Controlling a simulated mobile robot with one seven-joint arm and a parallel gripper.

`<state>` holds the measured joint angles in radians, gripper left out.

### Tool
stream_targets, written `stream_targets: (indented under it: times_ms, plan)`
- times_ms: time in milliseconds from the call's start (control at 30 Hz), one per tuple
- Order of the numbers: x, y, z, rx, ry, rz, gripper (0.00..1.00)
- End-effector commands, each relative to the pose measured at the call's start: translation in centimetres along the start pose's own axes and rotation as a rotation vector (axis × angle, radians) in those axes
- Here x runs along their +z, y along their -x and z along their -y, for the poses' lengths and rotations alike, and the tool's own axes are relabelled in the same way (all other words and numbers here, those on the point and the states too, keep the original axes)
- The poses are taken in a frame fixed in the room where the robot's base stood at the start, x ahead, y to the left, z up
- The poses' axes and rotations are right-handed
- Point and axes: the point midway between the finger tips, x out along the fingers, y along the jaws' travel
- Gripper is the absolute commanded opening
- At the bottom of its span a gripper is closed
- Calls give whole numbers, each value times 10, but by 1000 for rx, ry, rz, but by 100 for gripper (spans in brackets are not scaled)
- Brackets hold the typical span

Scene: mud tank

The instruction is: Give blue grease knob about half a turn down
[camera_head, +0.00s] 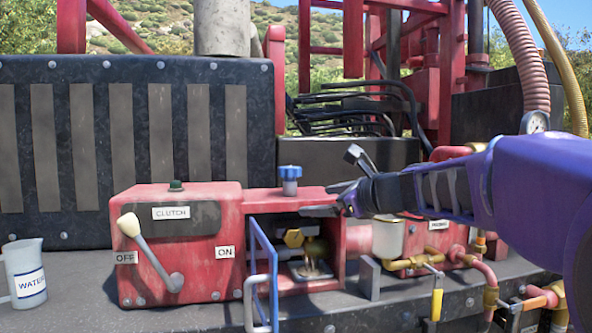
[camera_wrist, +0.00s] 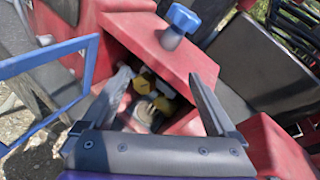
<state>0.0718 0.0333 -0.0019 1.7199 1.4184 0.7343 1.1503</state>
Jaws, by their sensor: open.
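The blue grease knob (camera_head: 290,173) stands on top of the red housing, on a short grey stem. In the wrist view the blue knob (camera_wrist: 184,18) is at the top, beyond my fingertips and a little right of centre. My gripper (camera_head: 322,199) reaches in from the right and is open. Its fingertips are just right of the knob and slightly lower in the head view, apart from it. In the wrist view my gripper (camera_wrist: 160,82) has its two fingers spread wide with nothing between them. The knob is fully visible in both views.
The red housing (camera_head: 262,203) has an open bay with brass fittings (camera_head: 295,238) inside. A blue-framed door (camera_head: 262,275) stands open at its left. A clutch lever (camera_head: 150,250) is further left, and a white WATER jug (camera_head: 24,272) at far left. A filter cup (camera_head: 387,238) stands below my arm.

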Motion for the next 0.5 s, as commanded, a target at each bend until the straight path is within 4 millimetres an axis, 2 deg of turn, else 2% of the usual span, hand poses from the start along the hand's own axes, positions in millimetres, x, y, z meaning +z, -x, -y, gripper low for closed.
stream_targets:
  times_ms: [100,200,367,500]
  plan:
    - [14,12,9,5,-186,104,93]
    - [26,19,14,14,-301,178,93]
    - [37,25,18,24,-390,242,93]
    - [41,18,19,29,-402,252,93]
